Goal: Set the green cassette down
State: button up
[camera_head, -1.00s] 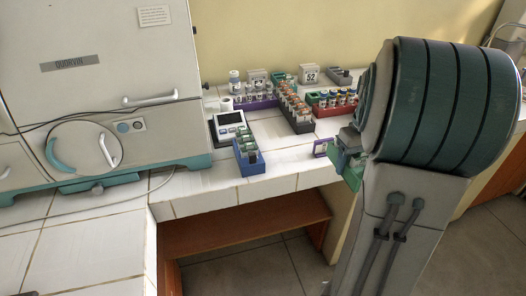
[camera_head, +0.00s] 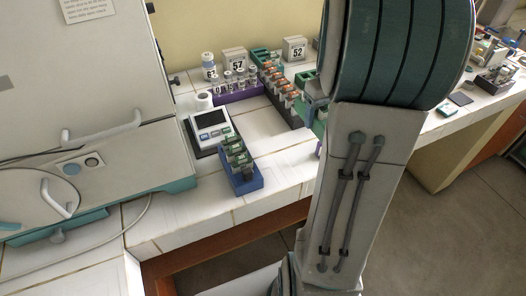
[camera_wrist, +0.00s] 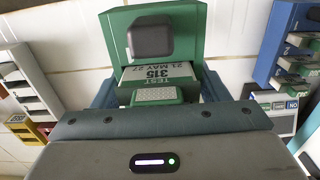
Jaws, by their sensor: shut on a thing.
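The green cassette (camera_wrist: 158,72) shows in the wrist view, with a label reading TEST 315 21 MAY 27. My gripper (camera_wrist: 158,92) is shut on it, with its blue-grey fingers on either side. A larger green block (camera_wrist: 188,35) with a dark grey square piece stands just beyond the label; I cannot tell whether the cassette touches it or sits in it. In the head view my arm hides the gripper and the cassette.
A blue rack (camera_head: 247,185) of green-topped pieces stands near the counter's front edge, beside a display device (camera_head: 210,120). A purple rack (camera_head: 240,95) and a dark rack (camera_head: 296,116) stand behind. The incubator (camera_head: 90,135) is at left. White tiles (camera_head: 275,150) lie bare between.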

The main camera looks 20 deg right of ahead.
send_over(281, 160)
notch_tip(281, 160, down, 6)
jog(key=shift+d+f, duration=0.1)
jog(key=shift+f, duration=2.15)
jog(key=shift+f, duration=0.2)
jog(key=o, duration=1)
jog(key=shift+o, duration=0.2)
